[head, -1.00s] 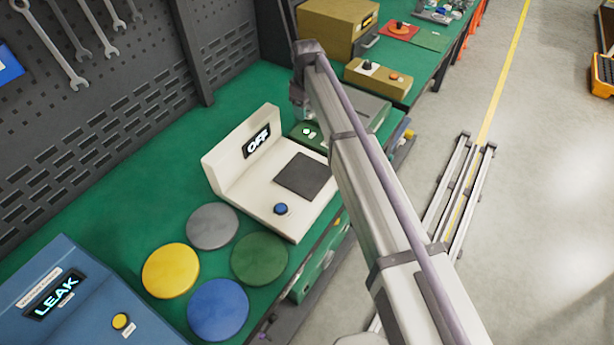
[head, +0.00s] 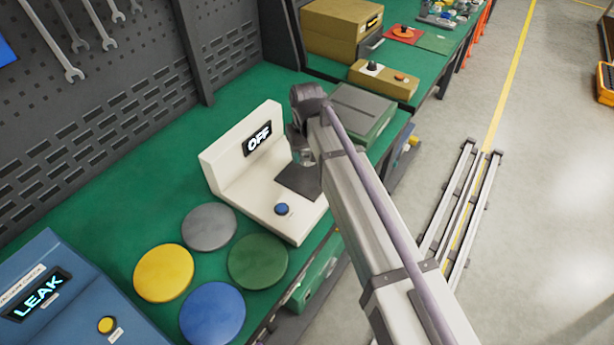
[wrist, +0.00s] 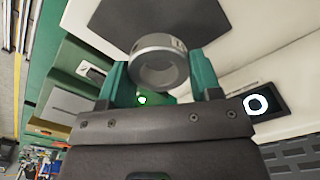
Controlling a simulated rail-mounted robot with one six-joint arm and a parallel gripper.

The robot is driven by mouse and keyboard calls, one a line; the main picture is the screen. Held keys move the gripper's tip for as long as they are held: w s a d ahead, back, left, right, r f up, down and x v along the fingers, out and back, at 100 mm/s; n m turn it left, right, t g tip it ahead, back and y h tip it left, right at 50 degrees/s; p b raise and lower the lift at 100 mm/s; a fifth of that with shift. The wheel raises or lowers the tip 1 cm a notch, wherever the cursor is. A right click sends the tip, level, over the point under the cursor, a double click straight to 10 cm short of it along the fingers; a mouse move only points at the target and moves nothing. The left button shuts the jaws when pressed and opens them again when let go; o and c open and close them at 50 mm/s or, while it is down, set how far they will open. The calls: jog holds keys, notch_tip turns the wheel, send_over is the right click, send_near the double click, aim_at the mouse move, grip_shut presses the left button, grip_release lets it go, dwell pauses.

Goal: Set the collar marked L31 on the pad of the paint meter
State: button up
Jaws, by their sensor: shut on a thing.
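A grey metal collar (wrist: 160,62) is held between the two teal fingers of my gripper (wrist: 165,82) in the wrist view. Some dark marking shows on its rim, too small to read. The white paint meter (head: 240,165) stands on the green bench, with its display (head: 257,139) reading OFF and a blue button (head: 282,209) in front. Its dark square pad (head: 298,182) is partly covered by my arm in the head view. The pad (wrist: 150,22) also shows beyond the collar in the wrist view. I cannot tell whether the collar touches it.
Grey (head: 209,227), yellow (head: 164,273), green (head: 258,262) and blue (head: 213,313) discs lie left and front of the meter. A blue box reading LEAK (head: 60,300) stands at lower left. A grey-green case (head: 362,113) sits just behind my arm.

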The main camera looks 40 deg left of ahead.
aim_at(307, 173)
notch_tip(307, 173, down, 6)
jog(key=b, duration=0.4)
jog(key=shift+f, duration=0.25)
jog(key=shift+r, duration=0.25)
jog(key=shift+c, duration=0.4)
jog(key=shift+f, duration=0.15)
jog(key=o, duration=1.2)
notch_tip(307, 173, up, 13)
jog(key=p, duration=1.2)
jog(key=shift+f, duration=0.3)
